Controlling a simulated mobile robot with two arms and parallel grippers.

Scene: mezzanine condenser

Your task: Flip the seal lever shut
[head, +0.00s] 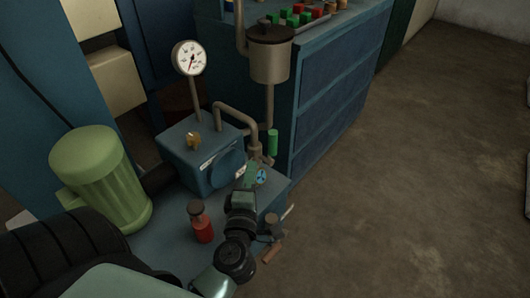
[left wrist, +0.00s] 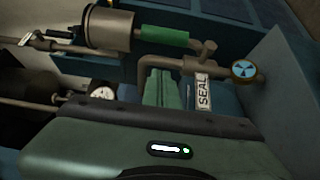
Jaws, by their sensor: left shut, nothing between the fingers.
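A white SEAL tag (left wrist: 203,92) shows in the left wrist view beside a bronze pipe fitting (left wrist: 207,52). A green cylindrical grip (left wrist: 165,38) lies in line with the fitting, below the metal pot. In the head view the green grip (head: 272,142) stands upright beside the pipe; I cannot tell for certain that it is the seal lever's handle. My left gripper (head: 252,178) is shut and empty, just below the fitting and apart from the grip. Its green fingers (left wrist: 163,88) show in the left wrist view. My right gripper is not in view.
A blue-and-white round dial (left wrist: 243,70) sits close to the fitting. A blue box (head: 200,155), curved pipe, pressure gauge (head: 189,58), metal pot (head: 269,55), red-filled bottle (head: 201,222) and green motor (head: 100,175) crowd the bench. Open floor lies right.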

